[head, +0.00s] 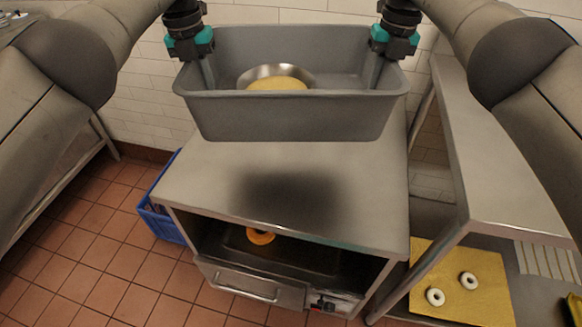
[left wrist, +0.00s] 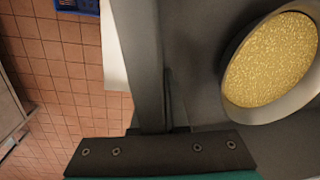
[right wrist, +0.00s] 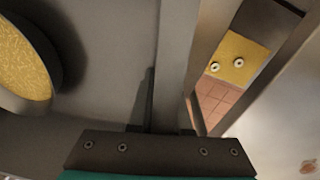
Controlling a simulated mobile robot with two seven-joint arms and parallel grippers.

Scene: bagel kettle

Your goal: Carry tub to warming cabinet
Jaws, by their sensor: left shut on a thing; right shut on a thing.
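The grey tub (head: 290,120) hangs level above the steel warming cabinet (head: 330,200), apart from its top, which carries the tub's dark shadow. A metal bowl with yellow grainy contents (head: 278,84) sits in the tub. It also shows in the left wrist view (left wrist: 272,60) and the right wrist view (right wrist: 25,65). My left gripper (head: 208,72) is shut on the tub's left wall, and my right gripper (head: 377,74) is shut on its right wall. The tub wall also shows in the left wrist view (left wrist: 148,60) and the right wrist view (right wrist: 178,60). The fingertips are partly hidden.
The cabinet's front is open, its door (head: 250,288) lowered, with an orange ring-shaped thing (head: 260,237) inside. A blue crate (head: 160,222) stands on the floor at left. At right, a steel table (head: 500,185) has a lower shelf with a yellow board (head: 455,295) and two white rings.

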